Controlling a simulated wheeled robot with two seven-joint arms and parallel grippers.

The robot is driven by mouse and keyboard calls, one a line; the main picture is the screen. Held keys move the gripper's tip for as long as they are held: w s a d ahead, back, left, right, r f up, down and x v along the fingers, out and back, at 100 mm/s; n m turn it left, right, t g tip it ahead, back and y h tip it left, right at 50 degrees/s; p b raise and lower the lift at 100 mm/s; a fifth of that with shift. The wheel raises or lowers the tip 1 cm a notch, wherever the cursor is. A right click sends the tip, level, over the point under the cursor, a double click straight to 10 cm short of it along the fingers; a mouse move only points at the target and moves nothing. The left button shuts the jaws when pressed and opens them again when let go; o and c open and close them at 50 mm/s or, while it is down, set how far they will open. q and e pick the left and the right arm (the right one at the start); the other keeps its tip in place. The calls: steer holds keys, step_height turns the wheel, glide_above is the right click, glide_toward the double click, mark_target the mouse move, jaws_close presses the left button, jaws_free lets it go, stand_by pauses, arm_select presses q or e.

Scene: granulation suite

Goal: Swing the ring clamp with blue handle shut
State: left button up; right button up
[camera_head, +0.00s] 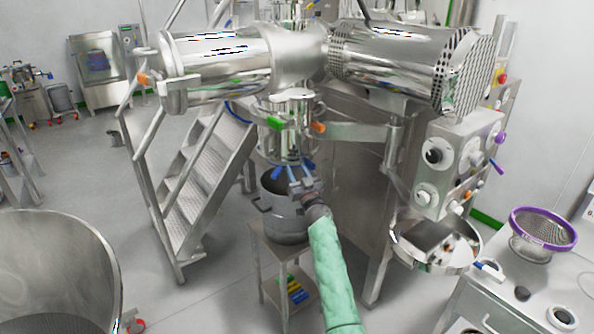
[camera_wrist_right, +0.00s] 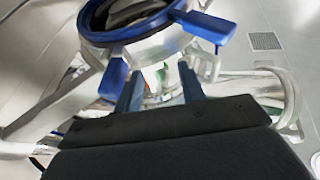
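The ring clamp with blue handle (camera_wrist_right: 207,27) shows at the top of the right wrist view as a blue-edged ring around a metal opening. One blue lever sticks out to its right, and another blue piece (camera_wrist_right: 113,80) hangs below it, beside my left-hand finger. In the head view, blue parts (camera_head: 278,172) show at the bottom of the steel column. My right gripper (camera_head: 298,179) is just below them, above the steel pot. Its two fingers (camera_wrist_right: 160,82) stand apart with nothing visible held between them. I cannot tell whether a finger touches the blue piece. My left gripper is out of view.
A steel pot (camera_head: 286,232) stands on a small stand under the column. Green (camera_head: 275,123) and orange (camera_head: 318,127) handles sit higher on the column. Metal steps (camera_head: 200,175) are at left, a control box (camera_head: 455,165) at right.

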steer(key=shift+w, duration=0.15)
jaws_close()
stand_by(0.6)
steer(key=c, duration=0.8)
jaws_free()
steer(key=shift+c, duration=0.2)
steer(key=o, duration=0.8)
steer(key=shift+o, duration=0.2)
